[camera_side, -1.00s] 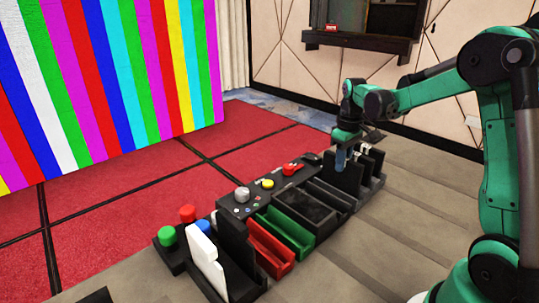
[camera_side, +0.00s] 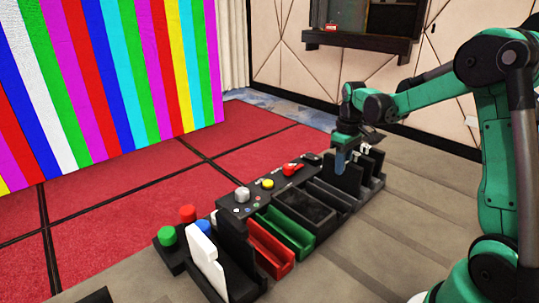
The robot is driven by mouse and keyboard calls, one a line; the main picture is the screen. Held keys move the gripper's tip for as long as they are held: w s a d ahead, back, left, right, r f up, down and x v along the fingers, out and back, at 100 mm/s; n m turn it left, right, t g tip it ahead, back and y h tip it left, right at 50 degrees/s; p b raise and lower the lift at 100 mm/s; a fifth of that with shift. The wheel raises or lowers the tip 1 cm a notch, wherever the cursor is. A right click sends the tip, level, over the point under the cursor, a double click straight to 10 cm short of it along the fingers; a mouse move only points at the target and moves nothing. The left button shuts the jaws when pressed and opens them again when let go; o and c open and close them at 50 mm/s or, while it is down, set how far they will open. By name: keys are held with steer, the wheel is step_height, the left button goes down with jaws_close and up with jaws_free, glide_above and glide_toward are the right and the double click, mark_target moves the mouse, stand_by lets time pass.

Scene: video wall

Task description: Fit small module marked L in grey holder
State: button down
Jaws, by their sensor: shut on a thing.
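My gripper (camera_side: 345,143) is at the far end of the long console. It is shut on a small blue piece (camera_side: 340,161), which points down in front of a dark upright plate. I take the blue piece for the small module; no letter L can be read on it. A dark grey slotted holder (camera_side: 372,184) stands at that end of the console, with upright plates and small pale tips beside the gripper. I cannot tell whether the blue piece touches the holder or is inside a slot.
A green tray (camera_side: 287,232) and a red tray (camera_side: 268,248) lie nearer the camera. A white upright panel (camera_side: 206,262) and a green button (camera_side: 167,235) are at the near end. Control knobs, including a yellow one (camera_side: 267,184), line the back. A striped video wall (camera_side: 110,75) stands behind left.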

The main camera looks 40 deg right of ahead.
steer(key=shift+f, duration=0.1)
steer(key=shift+c, duration=2.1)
jaws_free()
steer(key=shift+r, duration=4)
steer(key=s+a+f+t, duration=0.1)
steer(key=s+a+t, duration=0.2)
steer(key=a, duration=0.6)
steer(key=s+a+t, duration=0.2)
steer(key=a+t, duration=0.2)
steer(key=a, duration=0.5)
steer(key=shift+s+a+f, duration=0.25)
steer(key=shift+s+f, duration=0.1)
steer(key=shift+s, duration=0.05)
